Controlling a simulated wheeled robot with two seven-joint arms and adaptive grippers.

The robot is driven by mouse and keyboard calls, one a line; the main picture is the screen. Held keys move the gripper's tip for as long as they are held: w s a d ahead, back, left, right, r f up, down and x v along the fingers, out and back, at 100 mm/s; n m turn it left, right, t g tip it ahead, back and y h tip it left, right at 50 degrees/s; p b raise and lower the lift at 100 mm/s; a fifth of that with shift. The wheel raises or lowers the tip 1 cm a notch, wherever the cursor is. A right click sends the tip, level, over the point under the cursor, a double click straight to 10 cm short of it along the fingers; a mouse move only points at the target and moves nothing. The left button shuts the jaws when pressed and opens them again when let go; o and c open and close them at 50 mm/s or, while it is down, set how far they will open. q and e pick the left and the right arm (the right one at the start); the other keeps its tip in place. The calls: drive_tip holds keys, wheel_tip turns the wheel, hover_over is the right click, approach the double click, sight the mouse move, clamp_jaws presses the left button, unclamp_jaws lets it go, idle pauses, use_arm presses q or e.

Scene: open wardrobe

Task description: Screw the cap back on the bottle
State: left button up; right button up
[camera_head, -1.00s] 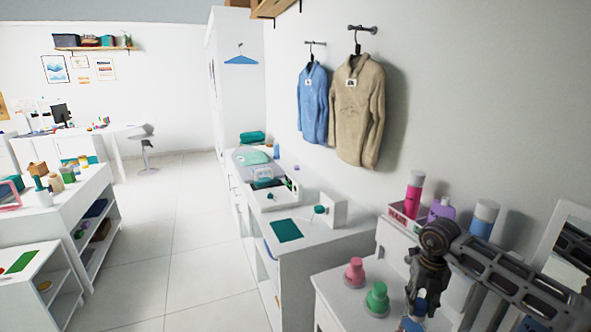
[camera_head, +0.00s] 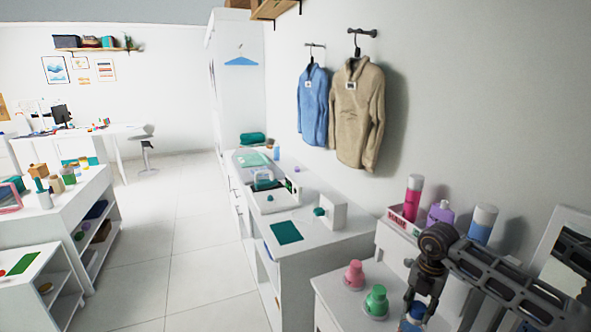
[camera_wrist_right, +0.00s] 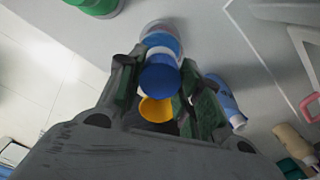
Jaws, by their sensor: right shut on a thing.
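My right gripper (camera_head: 420,305) comes in from the right over the white cabinet at the lower right. It is shut on a blue cap (camera_wrist_right: 160,76), seen between its two fingers in the right wrist view. A blue and white bottle body (camera_wrist_right: 162,42) shows right behind the cap there; I cannot tell whether the two touch or are threaded. In the head view, blue (camera_head: 416,313) shows between the fingers, with the rest cut off at the bottom edge. A yellow round thing (camera_wrist_right: 156,109) also shows between the fingers; what it is is unclear. My left gripper is not in view.
A pink bottle (camera_head: 354,275) and a green bottle (camera_head: 376,301) stand on the cabinet just left of the gripper. A mirror (camera_head: 565,260) is at the right.

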drive_tip(key=shift+m+p, duration=0.45)
drive_tip(key=shift+m, duration=1.45)
drive_tip(key=o, duration=1.2)
drive_tip(key=shift+c, duration=0.2)
drive_tip(key=shift+n, duration=0.3)
drive_tip(key=shift+c, duration=0.3)
